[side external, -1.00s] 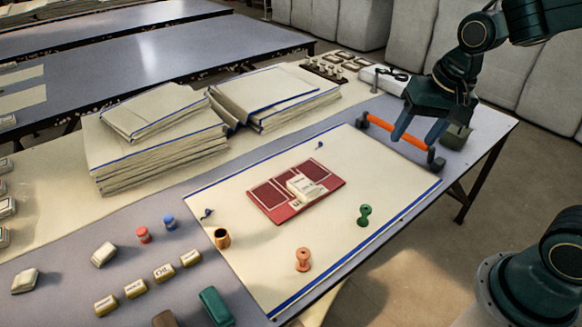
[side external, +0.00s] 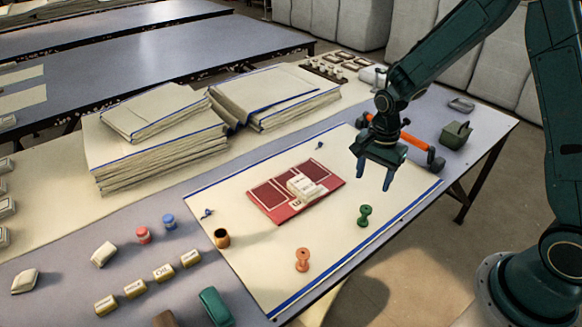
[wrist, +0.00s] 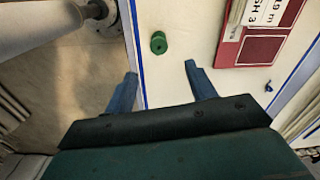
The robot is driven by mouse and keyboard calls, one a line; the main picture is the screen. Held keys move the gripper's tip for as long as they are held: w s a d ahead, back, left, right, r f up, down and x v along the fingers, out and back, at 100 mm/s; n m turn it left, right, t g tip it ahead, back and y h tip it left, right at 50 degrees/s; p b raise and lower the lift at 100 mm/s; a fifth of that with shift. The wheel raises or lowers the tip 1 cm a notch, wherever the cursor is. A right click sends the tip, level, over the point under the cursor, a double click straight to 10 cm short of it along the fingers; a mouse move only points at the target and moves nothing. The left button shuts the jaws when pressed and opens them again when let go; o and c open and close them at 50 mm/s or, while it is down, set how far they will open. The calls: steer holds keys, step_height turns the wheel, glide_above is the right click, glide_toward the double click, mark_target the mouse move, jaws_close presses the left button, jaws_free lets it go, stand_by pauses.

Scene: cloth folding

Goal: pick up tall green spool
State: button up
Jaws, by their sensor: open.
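The tall green spool (side external: 364,216) stands upright on the cream cloth (side external: 300,232), near its right edge. In the wrist view the green spool (wrist: 158,43) shows from above, beyond the fingertips and roughly between their lines. My gripper (side external: 373,182) is open and empty, pointing down above the cloth, higher than the spool and behind it in the side view. Its two blue fingers (wrist: 161,70) are spread apart in the wrist view. Nothing hides the spool.
A red mat (side external: 270,203) with a cream block (side external: 304,186) lies left of the spool. An orange spool (side external: 302,259) stands in front. An orange-barred handle (side external: 415,141) lies behind my gripper. The cloth around the green spool is clear.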

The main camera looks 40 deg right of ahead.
mark_target(366, 209)
steer(key=shift+f, duration=0.4)
steer(key=shift+f, duration=4.3)
steer(key=shift+f, duration=0.15)
steer(key=shift+f, duration=2.45)
steer(key=shift+c, duration=0.3)
steer(key=c, duration=1)
